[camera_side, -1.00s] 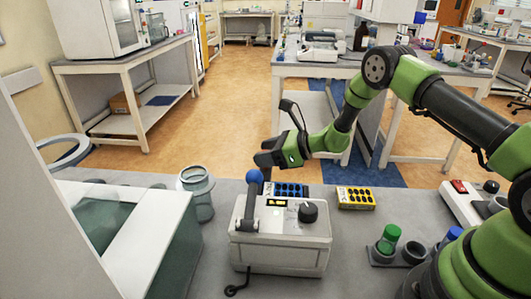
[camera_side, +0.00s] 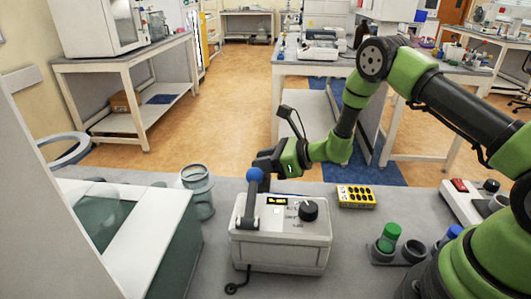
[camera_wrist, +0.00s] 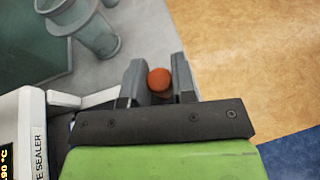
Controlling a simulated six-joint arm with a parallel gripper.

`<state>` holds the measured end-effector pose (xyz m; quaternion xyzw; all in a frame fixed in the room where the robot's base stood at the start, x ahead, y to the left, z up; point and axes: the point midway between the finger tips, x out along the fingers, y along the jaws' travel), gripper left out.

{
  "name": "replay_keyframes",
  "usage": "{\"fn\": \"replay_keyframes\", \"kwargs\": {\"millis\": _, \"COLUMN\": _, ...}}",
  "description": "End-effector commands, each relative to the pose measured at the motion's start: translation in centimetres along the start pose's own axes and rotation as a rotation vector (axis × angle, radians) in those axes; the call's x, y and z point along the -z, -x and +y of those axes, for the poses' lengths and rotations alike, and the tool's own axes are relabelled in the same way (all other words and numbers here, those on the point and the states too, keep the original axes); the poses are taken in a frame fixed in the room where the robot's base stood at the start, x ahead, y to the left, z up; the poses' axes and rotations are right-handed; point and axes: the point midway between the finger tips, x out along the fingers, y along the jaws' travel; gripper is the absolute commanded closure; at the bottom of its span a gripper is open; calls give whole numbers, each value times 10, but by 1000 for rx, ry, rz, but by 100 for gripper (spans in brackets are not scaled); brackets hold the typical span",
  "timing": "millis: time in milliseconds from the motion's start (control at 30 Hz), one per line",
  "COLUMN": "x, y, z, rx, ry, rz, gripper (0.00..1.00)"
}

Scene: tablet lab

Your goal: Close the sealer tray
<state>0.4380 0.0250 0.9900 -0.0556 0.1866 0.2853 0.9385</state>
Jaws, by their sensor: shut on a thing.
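My gripper (camera_side: 264,164) is just behind the sealer's far side, beside the blue ball. In the wrist view my gripper (camera_wrist: 158,84) is shut on a round orange-red knob (camera_wrist: 160,80). A pale bar (camera_wrist: 98,97) lies between the sealer and the fingers; I cannot tell what it belongs to. No blue plate shows now.
A grey-green jar (camera_side: 198,190) stands left of the sealer, near a glass-walled box (camera_side: 105,220). A green-capped tube (camera_side: 389,238) stands in a holder further right. The bench's far edge is close behind my gripper.

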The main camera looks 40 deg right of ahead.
Motion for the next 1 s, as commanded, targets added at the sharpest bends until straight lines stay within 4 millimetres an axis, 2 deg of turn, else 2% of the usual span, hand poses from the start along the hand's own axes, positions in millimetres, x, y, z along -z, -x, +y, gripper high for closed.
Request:
{"fn": "replay_keyframes", "kwargs": {"millis": 33, "x": 0, "y": 1, "z": 12, "rx": -8, "ry": -4, "rz": 1, "gripper": 100}}
{"fn": "replay_keyframes", "kwargs": {"millis": 100, "x": 1, "y": 3, "z": 23, "rx": -7, "ry": -3, "rz": 0, "gripper": 100}}
{"fn": "replay_keyframes", "kwargs": {"millis": 200, "x": 2, "y": 5, "z": 33, "rx": -5, "ry": 0, "rz": 0, "gripper": 100}}
{"fn": "replay_keyframes", "kwargs": {"millis": 567, "x": 2, "y": 6, "z": 36, "rx": -1, "ry": 5, "rz": -1, "gripper": 100}}
{"fn": "replay_keyframes", "kwargs": {"millis": 600, "x": 2, "y": 6, "z": 35, "rx": -1, "ry": 5, "rz": -1, "gripper": 68}}
{"fn": "replay_keyframes", "kwargs": {"millis": 700, "x": 2, "y": 6, "z": 35, "rx": 0, "ry": 4, "rz": -1, "gripper": 50}}
{"fn": "replay_keyframes", "kwargs": {"millis": 1000, "x": 2, "y": 9, "z": 35, "rx": 1, "ry": 2, "rz": 1, "gripper": 50}}
